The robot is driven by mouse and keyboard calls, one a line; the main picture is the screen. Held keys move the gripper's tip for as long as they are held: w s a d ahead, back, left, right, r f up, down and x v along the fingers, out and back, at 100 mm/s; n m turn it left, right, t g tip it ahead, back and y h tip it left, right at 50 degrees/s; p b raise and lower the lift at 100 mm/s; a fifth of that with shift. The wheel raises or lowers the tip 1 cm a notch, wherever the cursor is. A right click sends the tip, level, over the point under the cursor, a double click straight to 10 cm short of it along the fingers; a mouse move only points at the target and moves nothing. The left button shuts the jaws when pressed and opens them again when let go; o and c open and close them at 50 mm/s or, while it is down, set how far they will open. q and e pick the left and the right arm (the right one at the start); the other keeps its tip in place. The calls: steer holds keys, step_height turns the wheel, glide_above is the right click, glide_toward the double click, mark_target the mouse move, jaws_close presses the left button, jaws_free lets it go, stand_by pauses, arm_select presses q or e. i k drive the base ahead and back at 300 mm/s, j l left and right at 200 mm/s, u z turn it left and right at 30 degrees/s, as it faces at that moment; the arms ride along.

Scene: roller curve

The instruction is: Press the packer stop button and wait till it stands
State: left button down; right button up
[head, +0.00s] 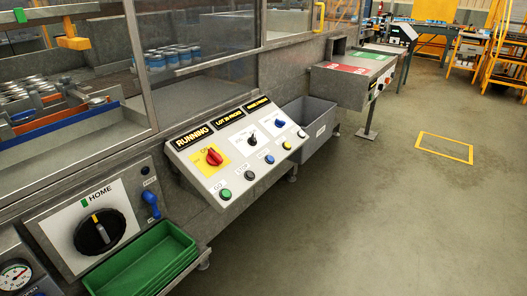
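The sloped grey control panel (236,165) stands at the middle of the head view, on the front of the machine. Its left display (193,138) reads RUNNING. A dark button (249,176) in the lower row sits by a label that looks like STOP. A green button (225,194) labelled GO is at its lower left. A red knob (214,157) sits on a yellow square higher up. Neither of my grippers is in view, and nothing covers the panel.
A black rotary switch (96,232) under a HOME sign and a green tray (145,262) are at lower left. A grey bin (308,124) stands right of the panel. Blue-labelled cans (170,58) are behind the clear guard. The floor (390,220) at right is free.

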mark_target(249, 175)
steer(key=i+l, duration=0.4)
steer(key=i, duration=0.15)
steer(key=i+l+u, duration=0.1)
steer(key=i+l, duration=0.35)
steer(key=i+j, duration=0.05)
steer(key=i, duration=0.05)
